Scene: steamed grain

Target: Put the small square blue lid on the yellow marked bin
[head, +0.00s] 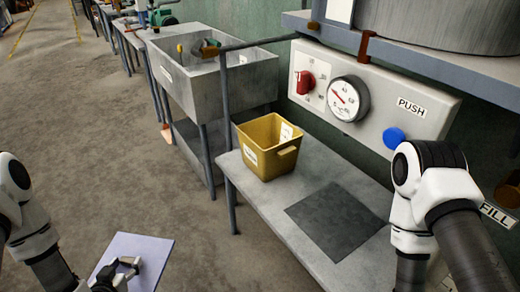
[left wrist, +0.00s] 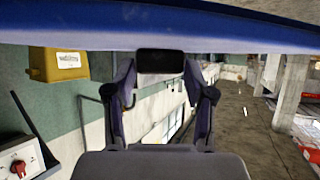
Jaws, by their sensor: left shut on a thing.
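The small square lid (head: 145,250) looks pale blue in the head view, low at the left, held above the floor. My left gripper (head: 122,274) is shut on it. In the left wrist view the lid is a blue band (left wrist: 100,36) across the top, and the fingers (left wrist: 160,85) stand either side of its dark handle (left wrist: 160,62). The yellow bin (head: 285,160) with white labels stands upright and open on the grey bench, right of and apart from the lid. It also shows in the left wrist view (left wrist: 58,66). My right gripper is out of view.
The bench (head: 300,235) has a dark square patch (head: 333,220) right of the bin. A grey sink (head: 205,85) and a metal post (head: 226,140) stand behind and left of the bin. A panel with a gauge (head: 348,98) hangs behind. The floor at left is clear.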

